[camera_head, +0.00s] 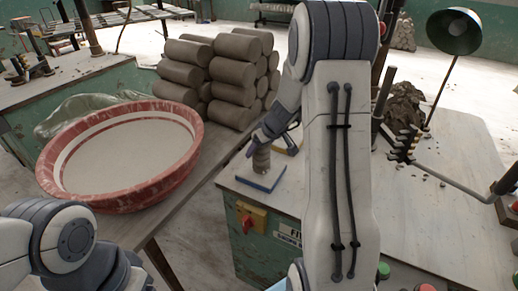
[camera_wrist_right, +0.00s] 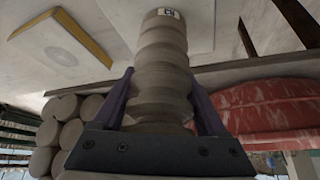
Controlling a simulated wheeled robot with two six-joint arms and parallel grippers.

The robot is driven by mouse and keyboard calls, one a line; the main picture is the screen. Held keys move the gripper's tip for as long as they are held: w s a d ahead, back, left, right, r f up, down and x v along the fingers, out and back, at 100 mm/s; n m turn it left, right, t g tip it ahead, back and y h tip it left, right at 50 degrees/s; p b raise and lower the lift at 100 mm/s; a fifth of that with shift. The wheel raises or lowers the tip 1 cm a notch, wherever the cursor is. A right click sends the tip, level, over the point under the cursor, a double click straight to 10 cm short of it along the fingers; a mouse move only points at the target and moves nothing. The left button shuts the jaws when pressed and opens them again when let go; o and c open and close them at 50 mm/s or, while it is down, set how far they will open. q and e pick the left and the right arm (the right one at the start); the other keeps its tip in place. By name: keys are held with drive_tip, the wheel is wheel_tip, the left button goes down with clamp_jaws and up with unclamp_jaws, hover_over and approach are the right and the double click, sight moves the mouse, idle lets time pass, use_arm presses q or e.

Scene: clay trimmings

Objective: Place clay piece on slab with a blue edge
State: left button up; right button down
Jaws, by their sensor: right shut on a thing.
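My right gripper (camera_head: 258,146) is shut on a grey ribbed clay piece (camera_head: 262,159), held upright over the slab with a blue edge (camera_head: 252,182). The clay piece also shows in the right wrist view (camera_wrist_right: 161,80), between the two purple fingers, with a small white label near its far end. Whether its lower end touches the slab I cannot tell.
A large red-rimmed basin (camera_head: 120,197) stands on the table to the left. Stacked clay cylinders (camera_head: 215,85) sit behind it. The worktable (camera_head: 440,220) on the right holds a dark clay heap (camera_head: 404,105) and a lamp (camera_head: 455,32). My right arm blocks the middle.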

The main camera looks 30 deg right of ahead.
unclamp_jaws()
drive_tip(key=shift+s+r+p, duration=0.1)
drive_tip(key=shift+r+p, duration=0.2)
drive_tip(key=shift+r, duration=0.1)
drive_tip(key=a+v, duration=0.1)
drive_tip(key=v, duration=1)
drive_tip(key=s+a+n+g+y, duration=0.15)
drive_tip(key=s+a, duration=0.25)
drive_tip(key=a, duration=0.7)
drive_tip(key=s+a+n+g+y, duration=0.15)
drive_tip(key=s+a, duration=0.25)
drive_tip(key=a, duration=0.7)
drive_tip(key=s+a+f+n+g+h, duration=0.1)
drive_tip(key=s+a, duration=0.2)
drive_tip(key=s, duration=0.6)
drive_tip(key=s+a+f+n+g+h, duration=0.1)
drive_tip(key=s+a, duration=0.3)
drive_tip(key=s, duration=0.5)
drive_tip(key=shift+a+f+n+g+h, duration=0.25)
drive_tip(key=shift+f+n+g+h, duration=0.15)
drive_tip(key=shift+f+n+g, duration=0.1)
drive_tip(key=shift+w+r, duration=0.1)
